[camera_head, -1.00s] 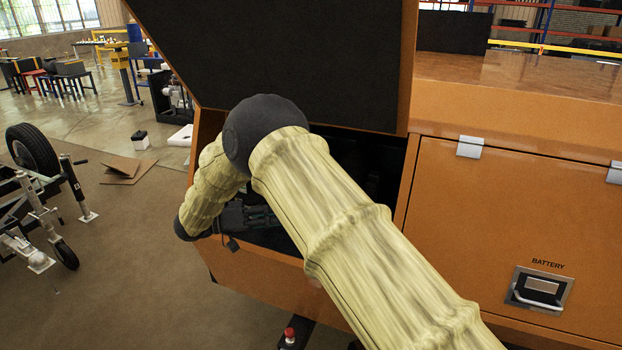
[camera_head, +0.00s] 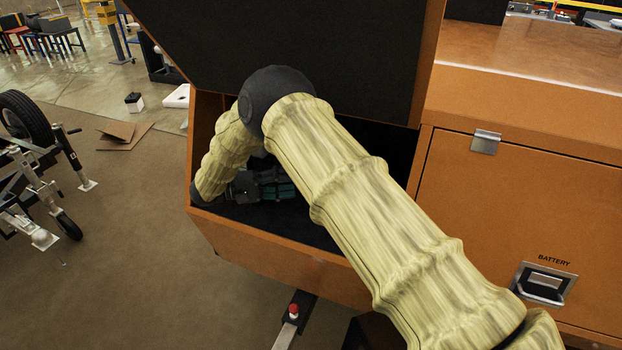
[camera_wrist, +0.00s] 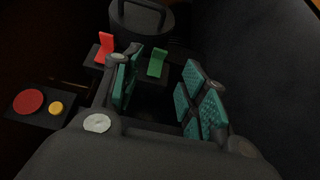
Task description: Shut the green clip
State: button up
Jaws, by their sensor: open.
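The green clip (camera_wrist: 157,63) stands upright on a dark block in the wrist view, close to a dark cylindrical part. My gripper (camera_wrist: 160,88) is open and empty, with teal pads on both fingers. The green clip shows between and beyond the fingertips, apart from the pads. In the head view my gripper (camera_head: 268,186) is inside the open orange compartment, partly behind my arm. The green clip is hidden there.
A red clip (camera_wrist: 105,48) stands left of the green one, close to my left finger. Red (camera_wrist: 28,101) and yellow (camera_wrist: 56,108) round buttons lie further left. The compartment's raised lid (camera_head: 300,50) hangs above my arm. A dark wall (camera_wrist: 260,70) is at right.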

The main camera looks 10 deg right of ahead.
jog(key=d+p, duration=0.2)
jog(key=d, duration=0.5)
jog(key=shift+s+d, duration=0.25)
jog(key=shift+d, duration=0.15)
grip_shut()
jog(key=shift+s+d+n+t+p, duration=0.1)
jog(key=shift+d+n+t+p, duration=0.15)
jog(key=shift+n+t+p, duration=0.7)
jog(key=shift+t+b, duration=0.25)
jog(key=shift+b, duration=0.1)
grip_release()
